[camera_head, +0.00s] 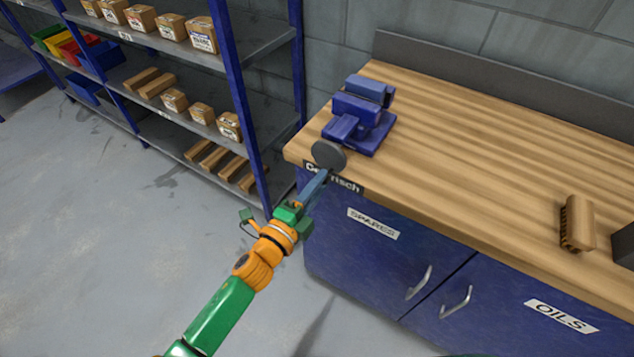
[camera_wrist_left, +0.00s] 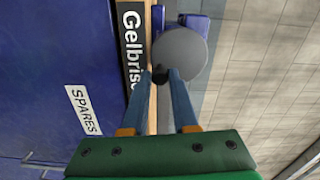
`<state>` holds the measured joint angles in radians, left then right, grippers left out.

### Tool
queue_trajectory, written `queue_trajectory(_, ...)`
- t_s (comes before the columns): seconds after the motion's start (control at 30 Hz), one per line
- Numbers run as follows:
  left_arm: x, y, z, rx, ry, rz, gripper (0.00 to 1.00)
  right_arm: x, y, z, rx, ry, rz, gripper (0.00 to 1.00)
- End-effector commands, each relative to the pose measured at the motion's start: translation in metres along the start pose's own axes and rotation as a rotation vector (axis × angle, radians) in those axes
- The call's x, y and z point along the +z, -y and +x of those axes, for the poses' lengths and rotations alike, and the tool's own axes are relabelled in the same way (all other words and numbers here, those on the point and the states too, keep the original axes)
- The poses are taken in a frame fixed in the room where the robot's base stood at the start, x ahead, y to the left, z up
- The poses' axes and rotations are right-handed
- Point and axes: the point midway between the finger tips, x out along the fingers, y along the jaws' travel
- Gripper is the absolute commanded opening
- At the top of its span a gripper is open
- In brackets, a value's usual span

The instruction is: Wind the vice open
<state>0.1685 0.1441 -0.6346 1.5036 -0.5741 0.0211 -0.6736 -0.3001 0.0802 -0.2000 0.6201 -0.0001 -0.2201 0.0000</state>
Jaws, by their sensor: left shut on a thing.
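The blue vice (camera_head: 358,118) is on the left end of the wooden bench. A round grey handwheel (camera_head: 328,154) is on its front, over the bench edge; the wheel also shows in the left wrist view (camera_wrist_left: 183,55). My left gripper (camera_head: 322,176) reaches up to the wheel's lower edge. In the left wrist view its two fingers (camera_wrist_left: 160,76) close on a small dark part at the wheel's rim, mostly hidden between the fingertips. The gap between the vice's jaws is hard to make out. My right gripper is not in view.
The bench top (camera_head: 470,145) is clear in the middle. A ridged wooden block (camera_head: 577,222) lies at the right. Blue cabinet doors (camera_head: 375,265) are below the bench. A shelf rack (camera_head: 240,100) with boxes and bins stands at the left.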

Motion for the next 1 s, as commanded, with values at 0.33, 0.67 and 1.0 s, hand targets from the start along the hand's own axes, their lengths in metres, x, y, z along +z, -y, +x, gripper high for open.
queue_trajectory(0.33, -0.008, 0.003, 0.000, 0.002, 0.000, -0.297, 0.00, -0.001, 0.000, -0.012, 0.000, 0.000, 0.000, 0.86)
queue_trajectory(0.67, -0.014, 0.012, 0.000, 0.002, 0.000, -0.549, 0.00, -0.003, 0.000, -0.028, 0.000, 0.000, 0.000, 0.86)
queue_trajectory(1.0, -0.015, 0.012, 0.000, 0.002, 0.000, -0.625, 0.00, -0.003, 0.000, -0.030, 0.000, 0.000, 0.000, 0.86)
